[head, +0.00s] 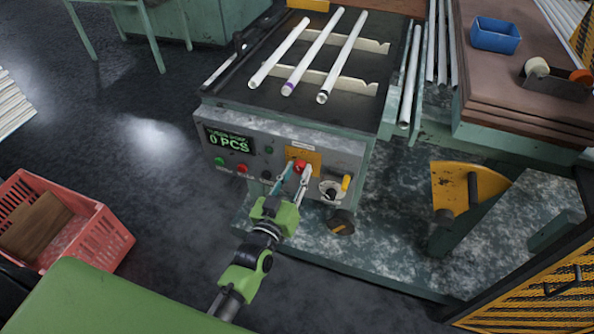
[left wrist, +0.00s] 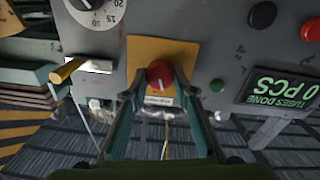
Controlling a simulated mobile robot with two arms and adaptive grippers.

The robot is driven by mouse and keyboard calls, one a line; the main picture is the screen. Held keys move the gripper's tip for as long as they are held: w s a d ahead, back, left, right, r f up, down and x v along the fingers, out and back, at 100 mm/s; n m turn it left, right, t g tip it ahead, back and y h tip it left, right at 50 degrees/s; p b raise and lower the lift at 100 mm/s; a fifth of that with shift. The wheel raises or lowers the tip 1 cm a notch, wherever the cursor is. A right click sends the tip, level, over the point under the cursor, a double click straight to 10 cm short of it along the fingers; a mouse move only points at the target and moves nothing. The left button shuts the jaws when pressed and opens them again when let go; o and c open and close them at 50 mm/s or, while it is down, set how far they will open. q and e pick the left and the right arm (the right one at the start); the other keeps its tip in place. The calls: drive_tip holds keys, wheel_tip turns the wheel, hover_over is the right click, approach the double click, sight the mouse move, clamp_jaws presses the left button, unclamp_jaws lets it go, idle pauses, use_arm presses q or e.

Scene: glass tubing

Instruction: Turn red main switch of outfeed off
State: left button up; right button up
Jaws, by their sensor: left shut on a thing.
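The red main switch (head: 299,166) sits on a yellow plate on the grey front panel of the outfeed machine. My left gripper (head: 294,174) reaches it from the front, with one finger on each side of the knob. In the left wrist view the red switch (left wrist: 160,74) is between the fingertips of the left gripper (left wrist: 160,82), which is shut on it. The fingers partly hide the switch, and its marking cannot be read. My right gripper is not in view.
The panel also has a display (head: 228,140) reading 0 PCS, a dial (head: 330,189), a yellow lever (head: 346,182) and several buttons. Glass tubes (head: 318,50) lie on top. A red crate (head: 110,238) stands on the floor at left, and a yellow-topped stand (head: 455,190) at right.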

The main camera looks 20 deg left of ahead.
use_arm(q)
drive_tip(key=n, duration=0.6)
drive_tip(key=shift+n+p, duration=0.3)
drive_tip(key=shift+p, duration=0.05)
drive_tip(key=n, duration=0.3)
drive_tip(key=shift+n, duration=0.3)
drive_tip(key=shift+f+n+b, duration=0.1)
drive_tip(key=shift+n+b, duration=0.25)
drive_tip(key=shift+n, duration=1.35)
drive_tip(key=o, duration=1.1)
drive_tip(key=s, duration=1.2)
drive_tip(key=shift+a+f, duration=0.15)
drive_tip(key=shift+a, duration=0.1)
